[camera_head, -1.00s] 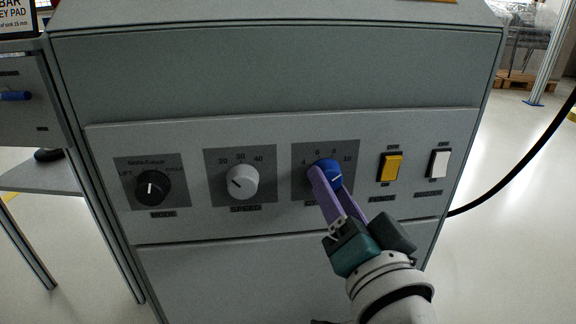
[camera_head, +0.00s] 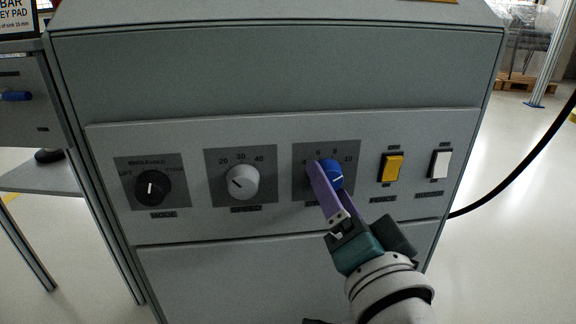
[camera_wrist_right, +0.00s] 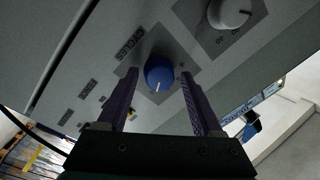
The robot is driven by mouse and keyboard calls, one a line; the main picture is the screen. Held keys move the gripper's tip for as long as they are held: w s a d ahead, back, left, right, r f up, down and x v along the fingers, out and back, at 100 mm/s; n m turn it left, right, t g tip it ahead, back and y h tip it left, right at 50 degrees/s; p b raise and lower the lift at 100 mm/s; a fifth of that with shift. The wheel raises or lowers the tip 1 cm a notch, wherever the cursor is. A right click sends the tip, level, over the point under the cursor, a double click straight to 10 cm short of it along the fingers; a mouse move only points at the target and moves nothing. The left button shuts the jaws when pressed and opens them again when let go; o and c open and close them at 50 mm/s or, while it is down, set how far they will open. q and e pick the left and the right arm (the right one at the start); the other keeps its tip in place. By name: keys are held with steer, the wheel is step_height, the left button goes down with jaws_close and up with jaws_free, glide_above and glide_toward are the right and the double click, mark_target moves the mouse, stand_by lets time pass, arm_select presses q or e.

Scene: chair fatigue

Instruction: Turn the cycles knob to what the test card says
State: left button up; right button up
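The blue cycles knob (camera_head: 336,174) is on the grey panel, on a dark plate marked 4, 6, 8 and 10. Its white pointer line points to the lower right in the head view. The knob also shows in the right wrist view (camera_wrist_right: 158,75), beside the word CYCLES. My right gripper (camera_head: 322,172) is at this knob with its purple fingers open. In the right wrist view one finger is on each side of the knob, with gaps visible. In the head view a finger covers the plate's left part. No readable test card shows. My left gripper is not in view.
Left of the blue knob are a white knob (camera_head: 241,182) marked 20, 30, 40 and a black mode knob (camera_head: 152,188). To the right are a yellow switch (camera_head: 391,168) and a white switch (camera_head: 440,164). A black cable (camera_head: 520,165) hangs at the right.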

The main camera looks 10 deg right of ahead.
steer(key=shift+o, duration=0.5)
steer(key=s+p, duration=0.2)
steer(key=s, duration=0.8)
steer(key=shift+f+p, duration=0.3)
steer(key=shift+p, duration=0.05)
steer(key=shift+r, duration=0.1)
